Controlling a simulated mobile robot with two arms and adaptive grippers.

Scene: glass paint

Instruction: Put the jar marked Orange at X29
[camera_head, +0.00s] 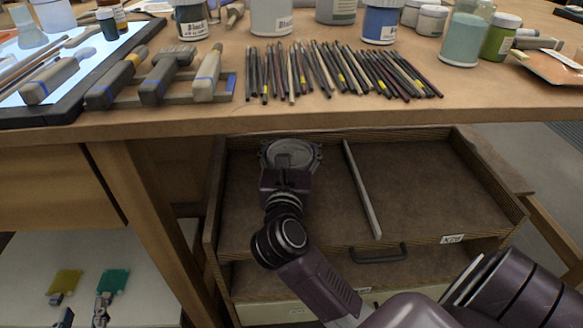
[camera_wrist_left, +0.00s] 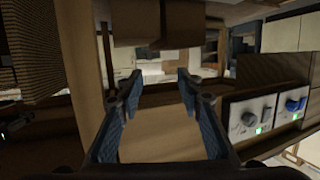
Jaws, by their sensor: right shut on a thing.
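The open drawer (camera_head: 410,190) under the table has a label (camera_head: 452,239) on its front that reads X29. A pale divider strip (camera_head: 362,190) splits its inside into a left and a right part. My right gripper (camera_head: 290,156) is over the left part, near the back, and seen from above. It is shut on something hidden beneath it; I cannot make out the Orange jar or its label. My left gripper (camera_head: 84,317) is at the bottom left, low beside the table. In the left wrist view its fingers (camera_wrist_left: 158,100) are apart with nothing between them.
The drawer's right part is bare. A row of pencils (camera_head: 335,70), brushes (camera_head: 155,78) and several jars, such as a blue one (camera_head: 381,22), cover the tabletop above. A closed drawer front (camera_head: 55,190) is at left. Yellow (camera_head: 66,281) and green (camera_head: 113,280) pieces show below it.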

